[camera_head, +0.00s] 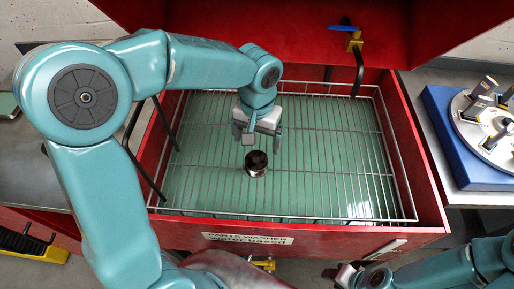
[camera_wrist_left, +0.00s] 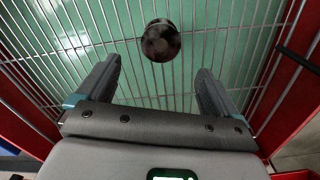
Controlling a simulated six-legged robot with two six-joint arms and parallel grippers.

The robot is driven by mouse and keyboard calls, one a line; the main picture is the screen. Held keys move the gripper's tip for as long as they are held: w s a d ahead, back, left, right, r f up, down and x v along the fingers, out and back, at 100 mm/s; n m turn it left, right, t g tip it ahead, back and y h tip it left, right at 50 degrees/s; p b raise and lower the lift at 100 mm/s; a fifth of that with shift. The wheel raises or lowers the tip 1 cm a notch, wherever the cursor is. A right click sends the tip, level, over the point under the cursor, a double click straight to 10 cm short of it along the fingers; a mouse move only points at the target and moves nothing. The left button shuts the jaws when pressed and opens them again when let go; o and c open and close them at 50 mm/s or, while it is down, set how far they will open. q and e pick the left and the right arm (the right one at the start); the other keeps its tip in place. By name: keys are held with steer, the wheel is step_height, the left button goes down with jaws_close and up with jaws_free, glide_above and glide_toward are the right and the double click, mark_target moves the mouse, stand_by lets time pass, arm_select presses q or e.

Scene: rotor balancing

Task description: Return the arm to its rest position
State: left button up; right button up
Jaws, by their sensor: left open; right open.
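My left arm reaches in from the left of the head view. Its gripper (camera_head: 248,138) is over the wire rack of the red parts washer, just behind a small dark-topped metal cylinder (camera_head: 256,163). In the left wrist view the gripper's two fingers (camera_wrist_left: 155,92) are spread apart with nothing between them. The cylinder (camera_wrist_left: 161,40) sits on the rack beyond the fingertips, apart from them. My right gripper (camera_head: 350,275) is at the bottom of the head view, in front of the washer; its fingers are small and partly cut off there.
The red parts washer (camera_head: 200,232) has raised walls and a raised lid (camera_head: 300,35). A black hose with a brass valve (camera_head: 354,42) hangs at its back right. A blue base with a round metal plate (camera_head: 492,130) stands on the right bench. The rack around the cylinder is clear.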

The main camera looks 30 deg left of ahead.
arm_select(q)
steer(key=shift+r, duration=1.05)
steer(key=shift+s, duration=0.2)
